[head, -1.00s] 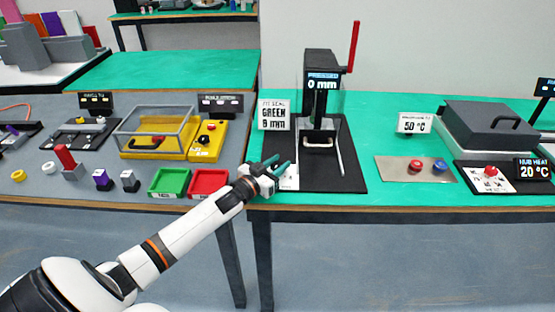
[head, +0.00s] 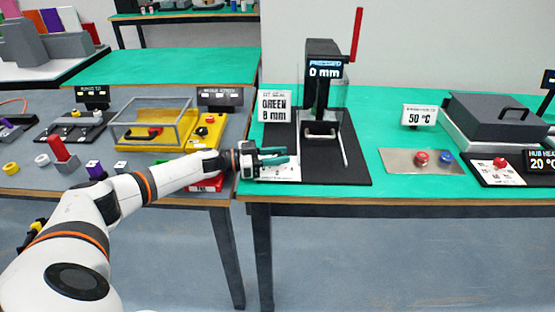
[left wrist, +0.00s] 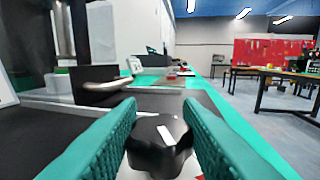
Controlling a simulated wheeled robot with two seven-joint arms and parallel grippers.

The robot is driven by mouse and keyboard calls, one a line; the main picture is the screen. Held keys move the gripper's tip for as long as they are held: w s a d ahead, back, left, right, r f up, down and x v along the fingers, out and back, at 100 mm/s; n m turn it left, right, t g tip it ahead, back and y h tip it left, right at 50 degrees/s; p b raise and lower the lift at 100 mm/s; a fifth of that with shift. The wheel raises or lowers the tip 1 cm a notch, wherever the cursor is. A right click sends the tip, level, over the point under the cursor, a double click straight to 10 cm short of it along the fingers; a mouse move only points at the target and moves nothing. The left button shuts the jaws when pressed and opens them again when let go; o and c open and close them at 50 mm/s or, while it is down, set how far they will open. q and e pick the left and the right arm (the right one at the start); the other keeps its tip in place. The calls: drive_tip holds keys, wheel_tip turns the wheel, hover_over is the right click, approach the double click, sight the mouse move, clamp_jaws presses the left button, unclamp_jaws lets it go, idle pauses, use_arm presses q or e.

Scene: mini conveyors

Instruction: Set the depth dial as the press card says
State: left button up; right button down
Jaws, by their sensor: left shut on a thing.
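The press (head: 322,75) stands on a black base plate (head: 345,172) on the green table. Its display (head: 325,72) reads 0 mm. The press card (head: 274,106) to its left reads GREEN 8 mm. In the left wrist view the depth dial (left wrist: 158,150) is a black lobed knob with a white pointer mark on top. My left gripper (head: 276,155) reaches in low at the base's left front, and its teal fingers are shut on the dial, one on each side. In the head view the gripper hides the dial. My right gripper is not in view.
To the right are a plate with red and blue buttons (head: 420,158), a 50 °C card (head: 418,117) and a grey lidded box (head: 495,115). A yellow clear-walled box (head: 150,130) is at left.

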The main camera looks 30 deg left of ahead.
use_arm(q)
drive_tip(key=shift+r, duration=0.1)
idle(0.4)
drive_tip(key=o, duration=1)
drive_tip(key=shift+c, duration=0.2)
drive_tip(key=v, duration=1.2)
drive_tip(key=shift+w+p, duration=0.2)
drive_tip(key=shift+p, duration=0.2)
drive_tip(key=shift+a, duration=0.1)
